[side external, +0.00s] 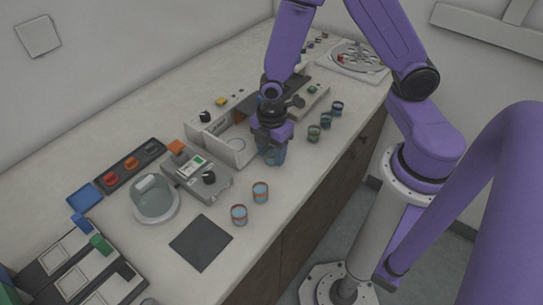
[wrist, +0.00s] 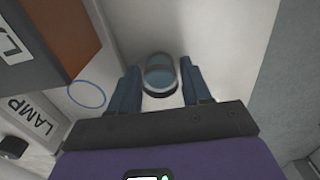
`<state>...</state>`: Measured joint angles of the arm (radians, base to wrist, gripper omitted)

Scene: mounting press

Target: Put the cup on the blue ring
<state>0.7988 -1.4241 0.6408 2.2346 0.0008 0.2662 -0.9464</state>
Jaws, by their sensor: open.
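A small dark cup with a blue-grey inside (wrist: 160,74) stands upright on the pale surface in the wrist view. My gripper (wrist: 160,66) is open, with one finger on each side of the cup; gaps show between the fingers and the cup. The thin blue ring (wrist: 87,94) is marked on the surface to the left of the left finger and is empty. In the side external view my gripper (side external: 271,154) is low over the counter, and I cannot make out the cup apart from the fingers.
Other small cups stand nearby, two in front (side external: 239,214) and several behind (side external: 326,120). A dark square mat (side external: 201,242) lies at the front.

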